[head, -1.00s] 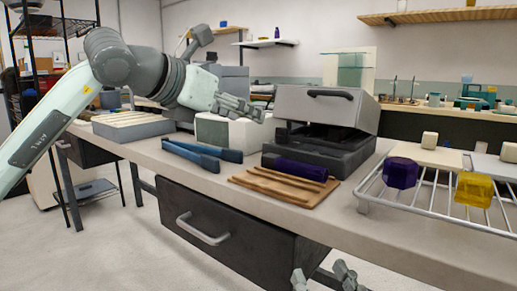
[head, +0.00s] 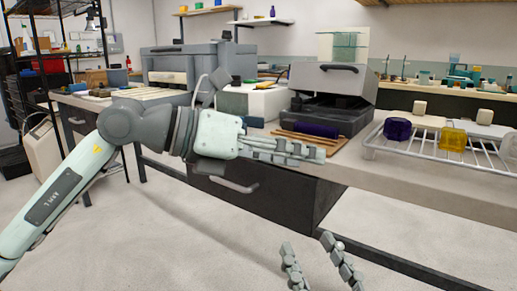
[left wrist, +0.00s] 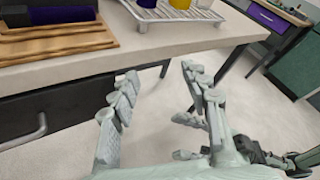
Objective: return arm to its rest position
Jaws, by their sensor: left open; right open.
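My left arm comes in from the left in the head view, with its gripper (head: 319,154) stretched to the right in front of the bench edge. It is open and empty. In the left wrist view its two fingers (left wrist: 160,76) stand apart, with the bench front and floor beyond them. My right gripper (head: 308,244) shows at the bottom of the head view, its fingers apart and empty, below the left gripper and over the floor.
The bench has a front drawer with a handle (head: 225,186). On it are a dark kiln with a raised lid (head: 332,80), a wooden board (left wrist: 65,47) with a dark purple roll, and a wire rack (head: 480,158) with purple and yellow pieces. Floor in front is clear.

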